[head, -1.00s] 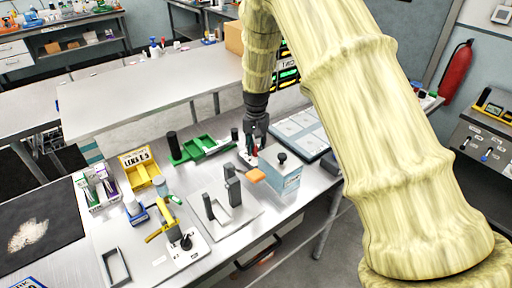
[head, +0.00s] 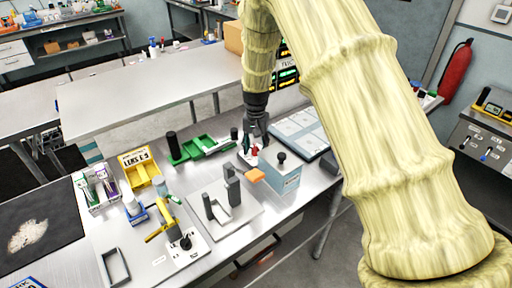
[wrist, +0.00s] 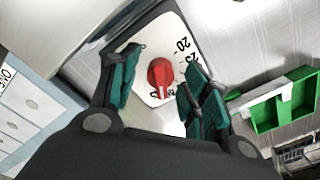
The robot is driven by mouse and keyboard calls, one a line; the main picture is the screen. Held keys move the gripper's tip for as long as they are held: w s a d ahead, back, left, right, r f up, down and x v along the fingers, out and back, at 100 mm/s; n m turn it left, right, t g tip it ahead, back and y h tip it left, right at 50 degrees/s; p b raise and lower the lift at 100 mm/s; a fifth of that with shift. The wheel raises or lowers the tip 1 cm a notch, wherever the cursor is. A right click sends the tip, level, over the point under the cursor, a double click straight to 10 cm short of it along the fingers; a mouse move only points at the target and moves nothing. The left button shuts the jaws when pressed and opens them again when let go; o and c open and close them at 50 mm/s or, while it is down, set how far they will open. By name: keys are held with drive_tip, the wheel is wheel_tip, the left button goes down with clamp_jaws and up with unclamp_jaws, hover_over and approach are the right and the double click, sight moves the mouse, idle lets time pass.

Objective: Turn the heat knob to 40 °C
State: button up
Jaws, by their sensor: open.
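The heat knob (wrist: 160,74) is red with a white pointer line and sits on a white dial plate (wrist: 160,30) in the wrist view. The pointer is toward the bottom of that picture. The number 20 is readable; other numbers are partly hidden by my fingers and the knob. My gripper (wrist: 163,88) is open, with one green-padded finger on each side of the knob. I cannot tell whether either finger touches it. In the head view, my gripper (head: 256,139) is just above the small red knob (head: 253,152) on the bench.
A clear blue box with a black knob (head: 284,175) stands close to the right of the dial. A green tray (head: 200,148) lies to its left, and a grey panelled board (head: 300,130) to its right. A grey stand (head: 228,195) is in front.

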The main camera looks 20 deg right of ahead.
sight(256, 146)
wheel_tip(256, 146, up, 12)
idle(0.6)
drive_tip(key=shift+f, duration=0.1)
